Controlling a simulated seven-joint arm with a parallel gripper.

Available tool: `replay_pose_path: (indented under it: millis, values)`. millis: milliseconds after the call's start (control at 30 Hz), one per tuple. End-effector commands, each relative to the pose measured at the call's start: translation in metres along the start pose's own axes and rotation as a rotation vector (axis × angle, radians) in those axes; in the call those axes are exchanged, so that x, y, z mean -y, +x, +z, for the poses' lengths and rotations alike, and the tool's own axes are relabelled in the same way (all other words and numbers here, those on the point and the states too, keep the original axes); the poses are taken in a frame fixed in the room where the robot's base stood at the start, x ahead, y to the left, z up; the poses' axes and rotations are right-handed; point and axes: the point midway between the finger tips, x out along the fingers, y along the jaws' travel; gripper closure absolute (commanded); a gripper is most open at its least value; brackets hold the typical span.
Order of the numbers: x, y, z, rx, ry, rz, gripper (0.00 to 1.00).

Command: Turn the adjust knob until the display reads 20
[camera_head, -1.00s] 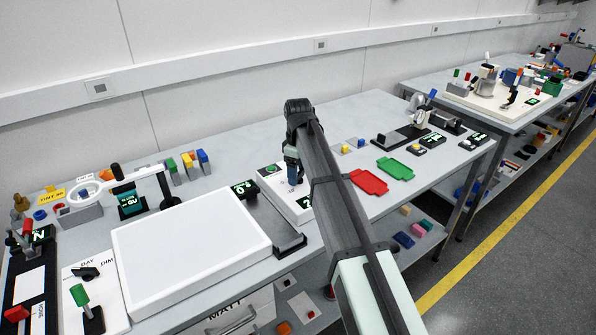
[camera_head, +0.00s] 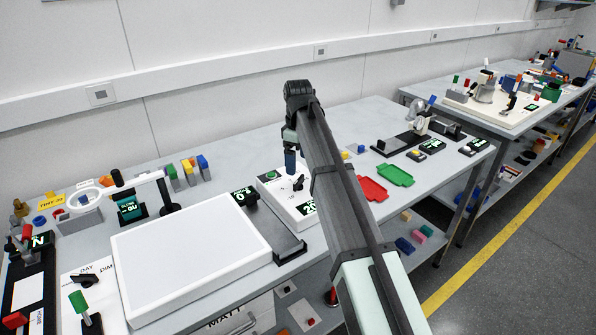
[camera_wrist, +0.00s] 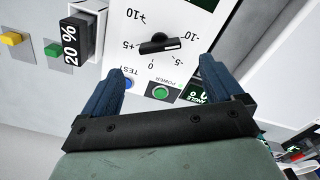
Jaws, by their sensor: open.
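The black knob (camera_wrist: 158,43) sits on a white panel with a printed scale from +10 through 0 to the minus side. Its white mark lies at its right end, on the minus side. In the wrist view a black display (camera_wrist: 70,43) reads "20 %"; in the head view a display (camera_head: 309,208) on the white box shows 20, partly beside my arm. My gripper (camera_wrist: 160,72) is open, its blue fingers apart, with the knob beyond the fingertips and not held. In the head view my gripper (camera_head: 290,160) is above the box's back part.
A blue TEST button (camera_wrist: 128,83) and a green POWER button (camera_wrist: 160,92) lie between the fingers. An ANGLE display (camera_wrist: 197,95) is partly hidden by the right finger. A white light panel (camera_head: 190,250) is left of the box; red (camera_head: 372,189) and green (camera_head: 395,175) trays lie right.

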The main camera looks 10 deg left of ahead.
Motion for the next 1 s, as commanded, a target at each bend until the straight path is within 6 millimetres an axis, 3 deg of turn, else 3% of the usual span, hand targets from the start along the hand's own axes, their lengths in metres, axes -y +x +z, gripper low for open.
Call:
replay_pose_path:
  millis: [200, 400, 867, 1000]
  values:
    - [-0.001, -0.04, -0.001, 0.0, 0.0, 0.001, 0.06]
    - [0.0, -0.061, 0.0, 0.0, 0.0, 0.0, 0.06]
    - [0.0, -0.067, 0.0, 0.0, 0.0, -0.001, 0.06]
    - [-0.008, -0.061, 0.009, -0.007, 0.02, 0.012, 0.06]
